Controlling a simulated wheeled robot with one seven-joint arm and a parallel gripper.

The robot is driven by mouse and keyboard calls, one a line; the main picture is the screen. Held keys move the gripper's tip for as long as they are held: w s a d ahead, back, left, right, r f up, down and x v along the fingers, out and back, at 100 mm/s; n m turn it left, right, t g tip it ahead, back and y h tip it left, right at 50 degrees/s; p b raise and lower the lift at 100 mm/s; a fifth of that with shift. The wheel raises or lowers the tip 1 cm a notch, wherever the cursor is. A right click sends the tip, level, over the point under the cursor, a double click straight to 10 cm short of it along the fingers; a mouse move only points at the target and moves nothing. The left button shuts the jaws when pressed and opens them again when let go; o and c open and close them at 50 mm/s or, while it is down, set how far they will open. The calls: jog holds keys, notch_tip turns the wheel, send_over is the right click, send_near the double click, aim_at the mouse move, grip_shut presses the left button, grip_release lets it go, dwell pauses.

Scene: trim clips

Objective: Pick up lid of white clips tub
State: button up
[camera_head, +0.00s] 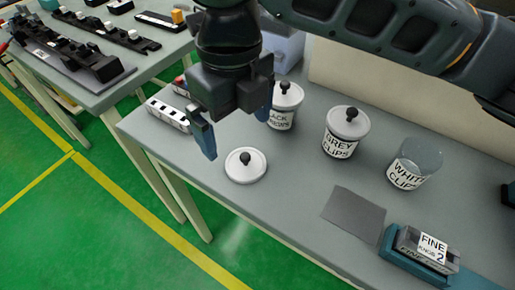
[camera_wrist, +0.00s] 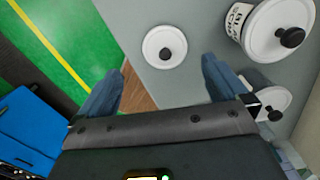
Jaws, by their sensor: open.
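The white clips tub (camera_head: 408,166) stands open at the right of the table, with no lid on it. A round white lid with a black knob (camera_head: 246,166) lies flat on the table, left of the middle. It also shows in the wrist view (camera_wrist: 165,47), just beyond the fingertips. My gripper (camera_head: 235,124) is open and empty above the table, behind and slightly left of that lid. In the wrist view my gripper (camera_wrist: 163,67) has its two blue fingers wide apart, pointing towards the lid. Nothing is between them.
The lidded grey clips tub (camera_head: 341,143) is further right. A dark grey square (camera_head: 353,213) and a blue holder with a "FINE" box (camera_head: 420,253) lie at front right. The table's edge runs near the loose lid.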

aim_at(243, 154)
jog(key=shift+d+f, duration=0.25)
jog(key=shift+f, duration=0.45)
jog(key=shift+w+f, duration=0.1)
jog(key=shift+f, duration=3.1)
jog(key=shift+c, duration=0.2)
jog(key=c, duration=0.8)
jog(key=shift+r, duration=0.1)
